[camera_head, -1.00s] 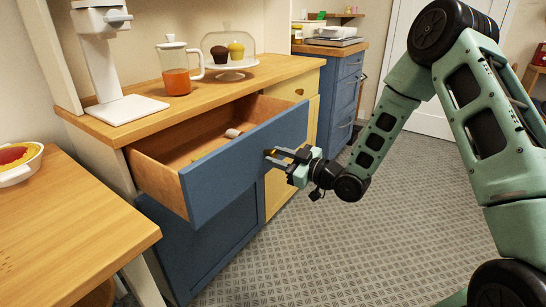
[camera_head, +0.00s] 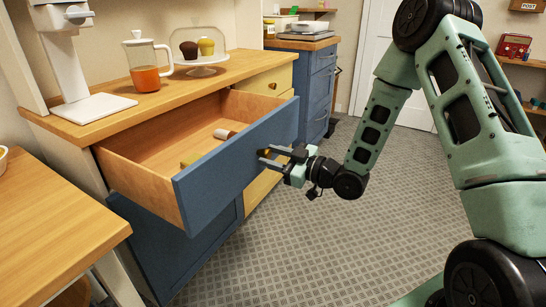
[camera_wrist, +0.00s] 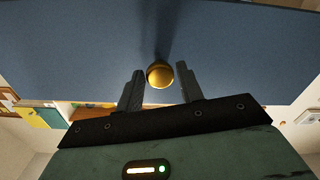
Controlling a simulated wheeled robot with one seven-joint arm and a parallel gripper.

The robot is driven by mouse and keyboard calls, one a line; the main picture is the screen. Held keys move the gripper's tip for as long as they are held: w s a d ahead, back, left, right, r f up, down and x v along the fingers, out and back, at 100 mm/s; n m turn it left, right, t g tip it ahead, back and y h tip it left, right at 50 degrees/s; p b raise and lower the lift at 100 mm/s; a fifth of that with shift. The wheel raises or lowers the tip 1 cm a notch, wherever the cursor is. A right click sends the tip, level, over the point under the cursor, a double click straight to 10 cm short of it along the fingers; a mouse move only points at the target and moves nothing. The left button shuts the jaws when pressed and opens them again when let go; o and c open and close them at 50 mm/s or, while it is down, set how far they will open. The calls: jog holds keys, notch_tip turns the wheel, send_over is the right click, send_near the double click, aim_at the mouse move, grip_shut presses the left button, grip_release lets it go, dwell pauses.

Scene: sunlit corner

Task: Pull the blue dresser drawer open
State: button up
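The blue dresser drawer (camera_head: 235,160) is pulled well out of the wooden dresser, and its inside shows. Its round brass knob (camera_wrist: 160,74) sits between the two fingers of my gripper (camera_wrist: 160,85) in the wrist view. A small pale cylinder (camera_head: 222,134) and a yellowish item (camera_head: 185,164) lie inside the drawer.
The dresser top (camera_head: 200,83) bears a jug of orange drink (camera_head: 145,78) and a cake stand (camera_head: 202,70). A wooden table (camera_head: 55,215) stands at the left front, near the drawer. Open grey floor (camera_head: 300,245) lies in front of the dresser.

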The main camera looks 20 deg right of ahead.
jog(key=shift+o, duration=0.9)
jog(key=v, duration=1.7)
jog(key=shift+s+p, duration=0.15)
jog(key=shift+p, duration=0.2)
